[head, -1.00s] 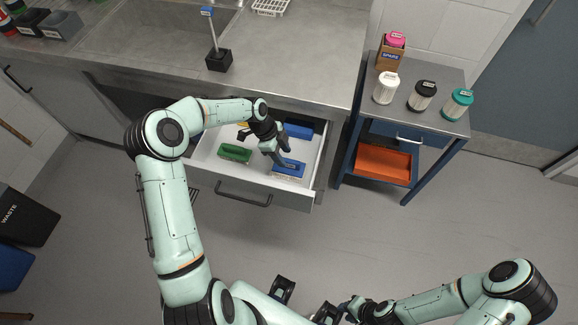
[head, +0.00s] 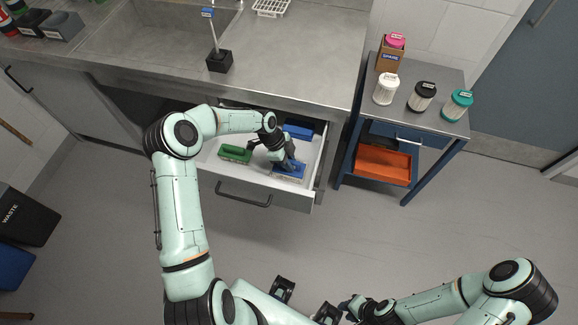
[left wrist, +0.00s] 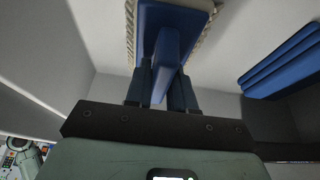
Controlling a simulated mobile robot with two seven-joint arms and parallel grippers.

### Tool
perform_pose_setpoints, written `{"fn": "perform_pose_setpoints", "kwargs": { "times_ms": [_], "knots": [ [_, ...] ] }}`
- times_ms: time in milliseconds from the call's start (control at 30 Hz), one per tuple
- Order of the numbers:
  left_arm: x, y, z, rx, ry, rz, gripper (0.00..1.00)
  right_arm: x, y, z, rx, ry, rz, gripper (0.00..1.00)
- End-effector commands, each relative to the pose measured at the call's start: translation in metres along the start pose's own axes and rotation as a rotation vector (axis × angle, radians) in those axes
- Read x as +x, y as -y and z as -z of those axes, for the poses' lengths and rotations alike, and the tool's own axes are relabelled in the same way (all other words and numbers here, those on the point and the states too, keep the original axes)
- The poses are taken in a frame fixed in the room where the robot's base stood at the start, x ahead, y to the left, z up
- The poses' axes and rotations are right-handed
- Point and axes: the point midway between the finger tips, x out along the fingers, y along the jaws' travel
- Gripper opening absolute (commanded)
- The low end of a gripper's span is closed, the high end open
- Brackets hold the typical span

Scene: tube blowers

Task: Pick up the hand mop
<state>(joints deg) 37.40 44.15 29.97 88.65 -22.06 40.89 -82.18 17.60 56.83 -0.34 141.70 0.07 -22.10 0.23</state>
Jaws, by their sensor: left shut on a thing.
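The hand mop (head: 290,172) is blue with a pale fringed edge and lies in the front right of the open drawer. In the left wrist view, its blue back and raised handle (left wrist: 165,50) are close up. My left gripper (head: 286,161) reaches down into the drawer and is shut on the mop's handle, with a finger on each side in the left wrist view (left wrist: 163,88). The mop still appears low in the drawer; whether it touches the drawer floor is unclear. My right arm is at the bottom right, away from the drawer; its gripper (head: 345,306) is too unclear to judge.
The open drawer (head: 225,187) also holds a green brush-like item (head: 235,153) and blue items (head: 298,131) at its back right. The counter (head: 300,60) overhangs the drawer's back. A blue side table (head: 440,125) with jars stands to the right. Floor in front is clear.

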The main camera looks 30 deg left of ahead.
Motion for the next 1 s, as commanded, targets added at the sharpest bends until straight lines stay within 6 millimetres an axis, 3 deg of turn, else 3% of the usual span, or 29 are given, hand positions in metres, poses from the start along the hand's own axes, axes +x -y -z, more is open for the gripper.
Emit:
{"fn": "perform_pose_setpoints", "kwargs": {
  "times_ms": [267, 433, 800, 1000],
  "knots": [
    [-0.007, 0.001, 0.003, 0.001, 0.0, 0.002, 0.0, 0.0, 0.0, 0.0, 0.0, 0.0, 0.0, 0.31],
    [-0.028, 0.001, 0.011, 0.002, 0.001, 0.004, 0.0, 0.0, 0.0, 0.0, 0.0, 0.0, 0.0, 0.31],
    [-0.124, 0.001, 0.051, 0.002, 0.002, 0.006, 0.0, -0.002, 0.001, 0.001, 0.0, -0.001, 0.0, 0.31],
    [-0.163, 0.001, 0.068, 0.002, 0.001, 0.004, 0.0, -0.004, 0.002, 0.001, -0.001, -0.002, 0.001, 0.31]
  ]
}}
